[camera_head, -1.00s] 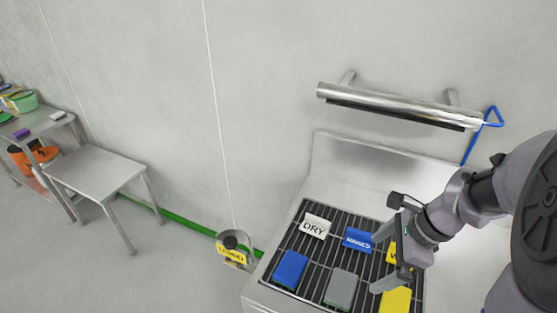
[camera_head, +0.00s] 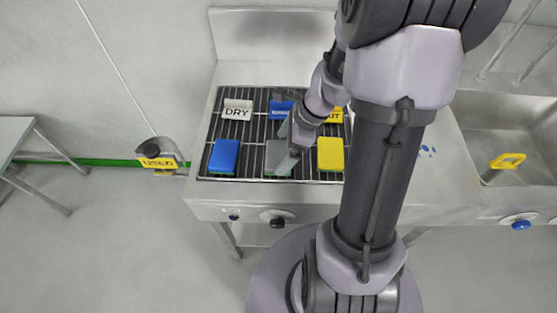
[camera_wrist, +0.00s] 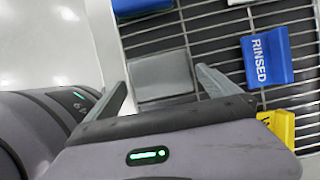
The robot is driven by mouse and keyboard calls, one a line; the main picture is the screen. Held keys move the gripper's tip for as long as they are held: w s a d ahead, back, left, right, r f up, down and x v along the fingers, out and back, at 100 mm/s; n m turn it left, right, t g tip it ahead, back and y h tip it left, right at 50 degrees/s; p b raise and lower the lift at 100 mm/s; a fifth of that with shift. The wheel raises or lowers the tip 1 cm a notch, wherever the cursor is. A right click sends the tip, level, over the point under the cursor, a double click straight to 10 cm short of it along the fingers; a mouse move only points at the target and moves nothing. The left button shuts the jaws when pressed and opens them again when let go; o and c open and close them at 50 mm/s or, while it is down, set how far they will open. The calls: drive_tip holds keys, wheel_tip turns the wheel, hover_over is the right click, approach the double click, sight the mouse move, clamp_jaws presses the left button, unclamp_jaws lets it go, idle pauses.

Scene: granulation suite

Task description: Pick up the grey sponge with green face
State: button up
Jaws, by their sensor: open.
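The grey sponge (camera_head: 275,156) lies flat on a dark wire rack (camera_head: 255,132), between a blue sponge (camera_head: 224,155) and a yellow sponge (camera_head: 330,153). Its grey side is up; its green face is mostly hidden beneath. My gripper (camera_head: 286,147) is over it, partly covering it in the head view. In the wrist view the grey sponge (camera_wrist: 162,75) appears between the two open fingers (camera_wrist: 161,80), and no grip on it shows. I cannot tell the exact height of the fingertips above it.
Behind the sponges stand a white DRY sign (camera_head: 237,110), a blue RINSED sign (camera_head: 280,107) and a yellow sign (camera_head: 335,115), close to my gripper. A sink (camera_head: 500,140) is at right. A USED holder (camera_head: 158,161) hangs at left.

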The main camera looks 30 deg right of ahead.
drive_tip(key=shift+x, duration=1.2)
drive_tip(key=shift+d+r, duration=0.1)
drive_tip(key=shift+r, duration=0.05)
drive_tip(key=shift+c, duration=1.1)
drive_tip(key=c, duration=0.8)
drive_tip(key=shift+c, duration=0.2)
